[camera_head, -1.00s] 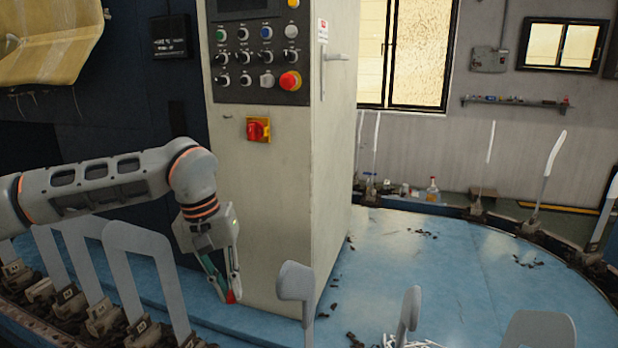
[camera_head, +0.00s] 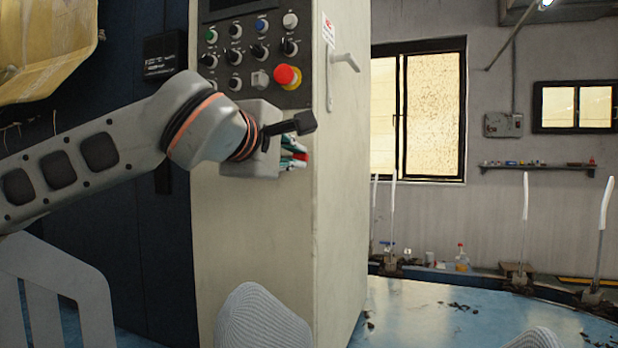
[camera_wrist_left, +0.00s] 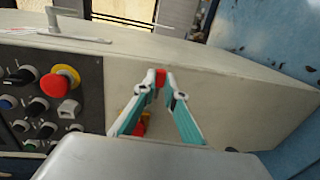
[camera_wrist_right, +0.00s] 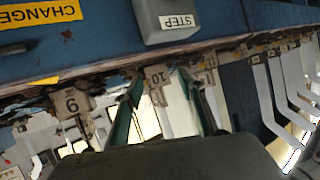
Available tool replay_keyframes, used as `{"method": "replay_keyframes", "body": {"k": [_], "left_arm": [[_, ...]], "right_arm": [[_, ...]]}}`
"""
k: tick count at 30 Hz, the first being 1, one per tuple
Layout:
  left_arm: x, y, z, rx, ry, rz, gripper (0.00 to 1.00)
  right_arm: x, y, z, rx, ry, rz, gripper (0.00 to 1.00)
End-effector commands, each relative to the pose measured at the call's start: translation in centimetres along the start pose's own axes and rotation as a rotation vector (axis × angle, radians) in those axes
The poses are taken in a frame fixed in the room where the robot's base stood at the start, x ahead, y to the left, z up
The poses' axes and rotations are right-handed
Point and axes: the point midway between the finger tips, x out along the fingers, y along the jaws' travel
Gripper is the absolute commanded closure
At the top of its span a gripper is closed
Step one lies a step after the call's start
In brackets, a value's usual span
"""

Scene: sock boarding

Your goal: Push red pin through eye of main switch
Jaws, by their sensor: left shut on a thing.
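My left gripper (camera_wrist_left: 160,86) is shut on the small red pin (camera_wrist_left: 160,77), held at the fingertips in the left wrist view. In the head view, this gripper (camera_head: 296,156) is in front of the beige cabinet (camera_head: 270,230), below the button panel. The main switch (camera_wrist_left: 141,126), red and yellow, shows partly between the fingers in the left wrist view, nearer the wrist than the pin. The gripper and arm hide it in the head view, and its eye cannot be made out. My right gripper (camera_wrist_right: 160,85) is open and empty in the right wrist view.
The panel has several knobs and a red mushroom button (camera_head: 287,77); a handle (camera_head: 344,62) sticks out from the cabinet's side. Grey sock boards (camera_head: 262,318) stand in front.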

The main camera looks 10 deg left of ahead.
Motion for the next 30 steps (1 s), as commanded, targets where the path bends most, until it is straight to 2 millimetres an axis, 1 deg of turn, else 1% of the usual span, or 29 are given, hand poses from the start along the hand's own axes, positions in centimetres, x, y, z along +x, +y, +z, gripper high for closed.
{"method": "replay_keyframes", "body": {"k": [1, 2, 6, 12, 17, 25, 30], "left_arm": [[1.7, -1.4, 0.1, -0.003, 0.007, 0.017, 1.00], [1.8, -0.9, 0.2, -0.005, 0.010, 0.038, 1.00], [2.0, 1.1, 0.6, -0.003, 0.013, 0.109, 1.00], [1.6, 2.6, 0.9, -0.002, 0.010, 0.149, 1.00], [1.4, 2.9, 0.9, -0.001, 0.010, 0.153, 1.00], [1.4, 2.7, 1.1, 0.001, 0.005, 0.158, 1.00], [1.4, 2.9, 0.0, -0.002, 0.006, 0.158, 1.00]], "right_arm": [[0.1, -0.1, 1.8, 0.022, -0.028, -0.003, 0.60], [0.2, -0.1, 1.9, 0.028, -0.029, -0.004, 0.60], [0.3, -0.2, 1.9, 0.046, -0.025, -0.006, 0.60], [0.4, -0.2, 1.6, 0.053, -0.017, -0.007, 0.60], [0.4, -0.2, 1.4, 0.052, -0.013, -0.007, 0.60], [0.4, -0.4, 1.7, 0.064, -0.016, -0.009, 0.60], [0.4, -0.2, 1.3, 0.049, -0.012, -0.007, 0.60]]}}
